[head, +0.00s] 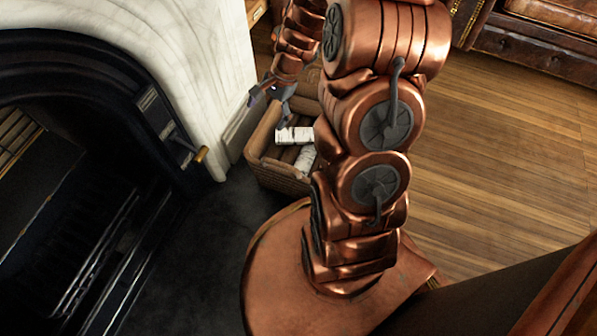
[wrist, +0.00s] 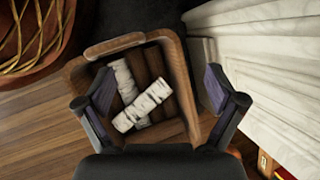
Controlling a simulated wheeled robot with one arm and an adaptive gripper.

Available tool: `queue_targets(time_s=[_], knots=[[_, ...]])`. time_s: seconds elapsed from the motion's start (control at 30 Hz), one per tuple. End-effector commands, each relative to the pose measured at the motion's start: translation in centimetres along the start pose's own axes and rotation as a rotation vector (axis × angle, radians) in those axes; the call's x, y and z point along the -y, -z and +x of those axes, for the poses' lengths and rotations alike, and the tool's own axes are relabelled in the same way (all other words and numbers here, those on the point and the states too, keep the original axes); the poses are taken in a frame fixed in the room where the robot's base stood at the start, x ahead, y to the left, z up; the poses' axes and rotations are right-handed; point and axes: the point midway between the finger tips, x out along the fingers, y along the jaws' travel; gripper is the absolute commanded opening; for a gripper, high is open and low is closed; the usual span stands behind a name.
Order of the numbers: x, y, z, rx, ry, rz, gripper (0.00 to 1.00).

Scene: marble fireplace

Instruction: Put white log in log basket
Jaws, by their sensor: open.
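The log basket (head: 275,175) is a brown wicker box standing on the floor beside the white fireplace surround, and its rim (wrist: 176,60) shows in the wrist view. Two white logs lie inside it with several brown logs. One white log (head: 294,135) lies crosswise on top, and it also shows in the wrist view (wrist: 142,106). The other white log (head: 306,158) lies partly beneath it, and its far end shows in the wrist view (wrist: 122,74). My gripper (wrist: 163,88) is open and empty above the basket, with its fingers spread apart on either side. My arm hides part of the basket in the head view.
The marble surround (head: 205,60) stands right against the left of the basket. The black fireplace (head: 80,130) opens at the left. A leather sofa (head: 540,45) is at the top right. The wooden floor (head: 490,150) on the right is clear.

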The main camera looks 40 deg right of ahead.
Motion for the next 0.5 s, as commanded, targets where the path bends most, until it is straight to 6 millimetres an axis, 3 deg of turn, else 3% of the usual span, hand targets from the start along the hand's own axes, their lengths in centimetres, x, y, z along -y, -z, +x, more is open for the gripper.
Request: queue_targets(time_s=[0.03, 0.2, 0.5], knots=[[0.1, -1.9, -0.7, 0.002, -0.02, -0.073, 0.94], [-1.5, -7.6, -2.4, 0.026, -0.11, -0.3, 0.94], [-6.3, -15.2, -5.6, 0.058, -0.278, -0.668, 0.94]])
